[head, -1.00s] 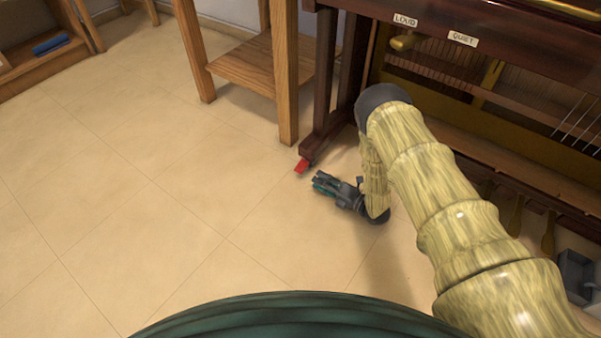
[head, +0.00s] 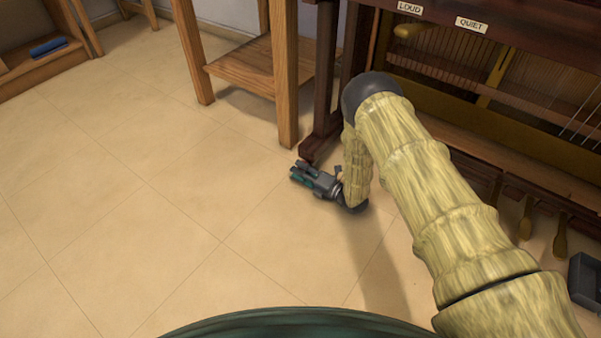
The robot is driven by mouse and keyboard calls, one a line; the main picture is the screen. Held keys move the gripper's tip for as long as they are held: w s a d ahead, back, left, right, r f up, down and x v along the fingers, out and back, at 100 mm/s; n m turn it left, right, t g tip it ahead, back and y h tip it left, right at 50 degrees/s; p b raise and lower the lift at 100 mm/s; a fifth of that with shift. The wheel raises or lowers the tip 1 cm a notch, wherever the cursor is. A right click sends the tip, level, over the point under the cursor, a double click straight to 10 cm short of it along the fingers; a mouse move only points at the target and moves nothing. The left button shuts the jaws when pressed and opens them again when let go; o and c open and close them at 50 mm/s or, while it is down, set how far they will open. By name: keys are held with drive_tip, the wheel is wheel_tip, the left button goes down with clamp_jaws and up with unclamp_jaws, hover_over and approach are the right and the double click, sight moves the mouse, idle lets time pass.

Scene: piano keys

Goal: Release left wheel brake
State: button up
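The piano's left front leg (head: 322,128) stands on the tiled floor, with its dark foot (head: 316,150) pointing toward me. The red brake lever at the end of that foot is hidden now behind my gripper. My gripper (head: 298,174) is low by the floor, right at the front of the foot, with its fingers pointing left. Whether it touches the lever I cannot tell. The fingers are small and seen from above, so their opening is unclear.
A wooden side table (head: 286,85) stands close left of the piano leg. The piano's open front (head: 470,75) with pedals (head: 560,240) is on the right. A dark grey box (head: 585,278) sits at the lower right. The floor at left is clear.

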drive_tip(key=shift+c, duration=0.4)
clamp_jaws()
drive_tip(key=shift+r, duration=0.15)
drive_tip(key=r+m+p, duration=0.1)
drive_tip(key=m+p, duration=0.2)
drive_tip(key=p, duration=0.1)
drive_tip(key=shift+s+r+p, duration=0.1)
drive_tip(key=shift+r+p, duration=0.05)
drive_tip(key=shift+p, duration=0.2)
drive_tip(key=m+p, duration=0.2)
drive_tip(key=shift+d+r+m+p, duration=0.1)
drive_tip(key=shift+r+m+p, duration=0.2)
drive_tip(key=shift+r, duration=0.1)
drive_tip(key=shift+r+m+p, duration=0.1)
drive_tip(key=shift+m+p, duration=0.35)
drive_tip(key=shift+m, duration=0.25)
drive_tip(key=shift+d, duration=0.1)
